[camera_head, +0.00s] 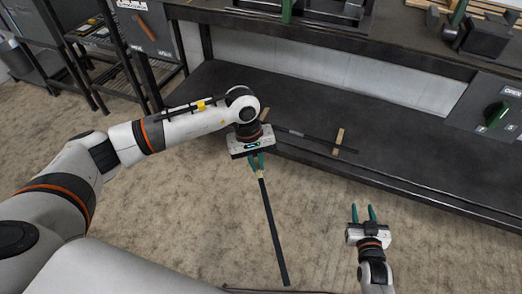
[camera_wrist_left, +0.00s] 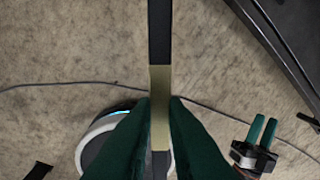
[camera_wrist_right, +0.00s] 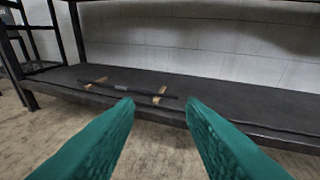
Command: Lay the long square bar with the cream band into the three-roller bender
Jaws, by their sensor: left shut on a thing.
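The long dark square bar (camera_head: 273,235) is in my left gripper (camera_head: 257,162) and slants down over the floor in the head view. Its cream band (camera_wrist_left: 160,90) shows in the left wrist view, at and just beyond the fingertips (camera_wrist_left: 160,108). The left fingers are shut on the bar at the band. My right gripper (camera_head: 364,213) is open and empty, to the right of the bar and apart from it. A dark machine with a green handle (camera_head: 485,38) stands on the bench at the upper right; I cannot tell whether it is the three-roller bender.
A second dark bar with a grey band (camera_wrist_right: 120,88) lies across wooden blocks (camera_wrist_right: 159,95) on the low shelf (camera_wrist_right: 230,105). A panel with a green knob (camera_head: 495,113) is at the right. A dark rack (camera_head: 75,40) stands far left. The floor ahead is mostly clear.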

